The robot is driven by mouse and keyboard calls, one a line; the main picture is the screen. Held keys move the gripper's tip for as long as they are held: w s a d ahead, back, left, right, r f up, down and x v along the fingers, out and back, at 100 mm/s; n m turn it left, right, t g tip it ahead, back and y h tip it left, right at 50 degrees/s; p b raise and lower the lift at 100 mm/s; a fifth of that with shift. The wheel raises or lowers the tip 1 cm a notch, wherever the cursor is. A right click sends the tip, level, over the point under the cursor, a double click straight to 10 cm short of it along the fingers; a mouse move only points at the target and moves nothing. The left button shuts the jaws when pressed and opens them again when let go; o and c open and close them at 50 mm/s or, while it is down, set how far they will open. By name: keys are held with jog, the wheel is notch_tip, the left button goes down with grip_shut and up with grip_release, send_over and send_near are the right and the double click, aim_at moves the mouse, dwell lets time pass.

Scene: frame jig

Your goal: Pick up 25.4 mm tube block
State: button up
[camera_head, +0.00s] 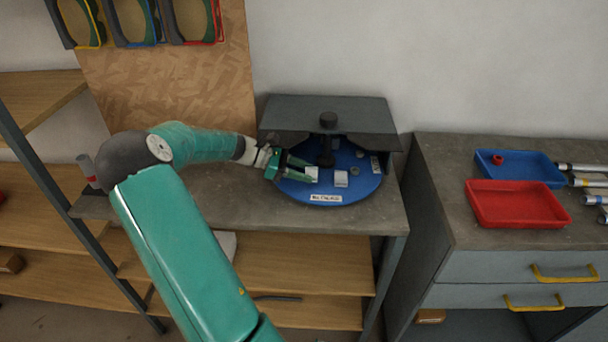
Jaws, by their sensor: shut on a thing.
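My gripper (309,173) has green fingers and reaches in from the left over a round blue turntable (352,191). It is shut on a small pale block (313,171) at the left part of the turntable. Whether this block touches the turntable surface cannot be told. A second pale block (341,179) stands on the turntable just to the right, apart from the fingers. Size markings on the blocks are too small to read, so I cannot tell which is the 25.4 mm tube block.
Smaller parts (376,163) lie at the turntable's right. A red tray (515,222) and blue tray (540,178) stand on the right cabinet. The bench front (240,205) is clear.

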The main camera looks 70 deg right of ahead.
jog(key=a+r, duration=1.1)
jog(key=a, duration=0.3)
jog(key=shift+a+r, duration=0.15)
jog(key=shift+r, duration=0.2)
